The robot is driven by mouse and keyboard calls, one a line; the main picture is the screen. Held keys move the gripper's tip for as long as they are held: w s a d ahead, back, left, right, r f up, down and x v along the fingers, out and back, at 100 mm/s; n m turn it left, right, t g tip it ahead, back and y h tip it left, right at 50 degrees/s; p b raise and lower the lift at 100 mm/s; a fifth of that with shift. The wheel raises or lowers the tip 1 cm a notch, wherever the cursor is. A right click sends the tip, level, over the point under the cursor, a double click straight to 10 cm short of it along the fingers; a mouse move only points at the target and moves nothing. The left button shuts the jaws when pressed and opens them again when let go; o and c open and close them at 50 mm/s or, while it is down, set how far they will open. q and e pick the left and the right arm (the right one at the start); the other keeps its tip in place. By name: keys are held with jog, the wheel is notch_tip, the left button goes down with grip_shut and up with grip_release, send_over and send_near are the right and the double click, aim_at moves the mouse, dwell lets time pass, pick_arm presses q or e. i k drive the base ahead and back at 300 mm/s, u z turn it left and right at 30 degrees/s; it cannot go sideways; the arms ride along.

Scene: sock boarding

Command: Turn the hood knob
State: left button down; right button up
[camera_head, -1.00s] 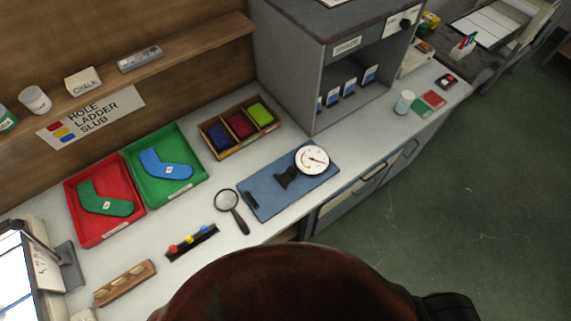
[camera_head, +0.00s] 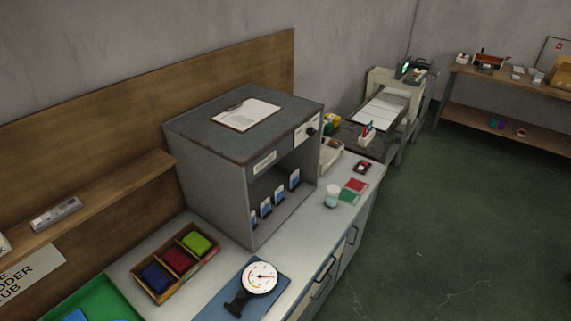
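The hood (camera_head: 215,165) is a grey box-shaped cabinet with an open front, standing on the bench in the middle of the view. A small black knob (camera_head: 310,131) sits on a white label plate (camera_head: 303,134) at the upper right of its front. The knob is too small to read its setting. Several blue-and-white cards or packets stand inside the hood. Neither of my grippers shows in this view.
A round dial gauge (camera_head: 260,277) lies on a blue board (camera_head: 215,308) in front of the hood. A wooden tray (camera_head: 148,291) with coloured blocks is to its left. A white cup (camera_head: 332,196) and red and green cards (camera_head: 356,185) are right. Green floor (camera_head: 450,220) is clear.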

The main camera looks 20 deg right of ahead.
aim_at(312, 131)
jog(key=u, duration=0.3)
jog(key=k, duration=0.4)
jog(key=z, duration=1.25)
jog(key=i, duration=1.15)
jog(key=u, duration=0.7)
